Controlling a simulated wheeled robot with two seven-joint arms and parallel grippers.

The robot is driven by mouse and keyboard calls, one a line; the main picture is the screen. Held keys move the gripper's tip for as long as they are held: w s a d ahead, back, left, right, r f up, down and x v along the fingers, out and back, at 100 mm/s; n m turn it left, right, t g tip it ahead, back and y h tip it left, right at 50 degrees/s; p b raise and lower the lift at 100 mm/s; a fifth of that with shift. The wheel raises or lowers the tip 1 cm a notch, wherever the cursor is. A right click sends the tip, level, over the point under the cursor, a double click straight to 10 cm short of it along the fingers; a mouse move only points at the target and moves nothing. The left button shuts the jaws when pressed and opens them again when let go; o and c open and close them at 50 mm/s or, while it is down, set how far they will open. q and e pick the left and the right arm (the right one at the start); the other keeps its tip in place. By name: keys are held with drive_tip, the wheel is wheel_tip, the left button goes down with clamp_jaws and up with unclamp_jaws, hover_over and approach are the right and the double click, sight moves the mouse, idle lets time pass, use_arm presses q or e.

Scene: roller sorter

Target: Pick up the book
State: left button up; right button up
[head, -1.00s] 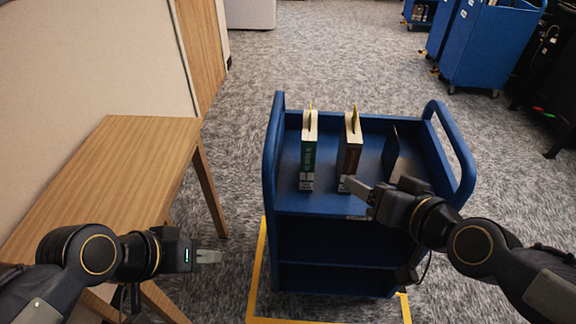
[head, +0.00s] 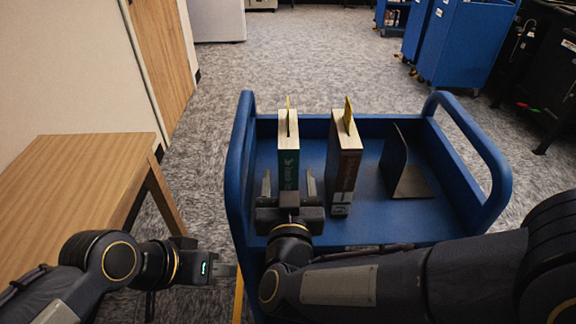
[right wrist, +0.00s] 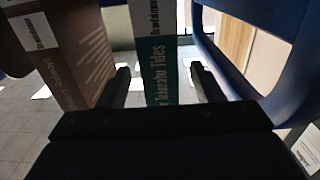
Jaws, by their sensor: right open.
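A green-spined book (head: 288,160) stands upright on the blue cart's top shelf, a yellow slip at its top. A brown book (head: 343,170) with a yellow slip stands to its right. My right gripper (head: 289,183) is open, with one finger on each side of the green book's near end. In the right wrist view the green spine (right wrist: 165,80) lies between the open fingers (right wrist: 161,72), with gaps on both sides; the brown book (right wrist: 75,60) is outside them at left. My left gripper (head: 224,271) is low, left of the cart; its jaw gap does not show.
The blue cart (head: 240,150) has raised side handles. A dark bookend (head: 400,165) stands right of the brown book. A wooden table (head: 75,180) is at left. Other blue carts (head: 465,45) stand at the back right, with open carpet between.

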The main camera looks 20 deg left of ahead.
drive_tip(key=x, duration=0.6)
drive_tip(key=shift+f, duration=0.15)
clamp_jaws()
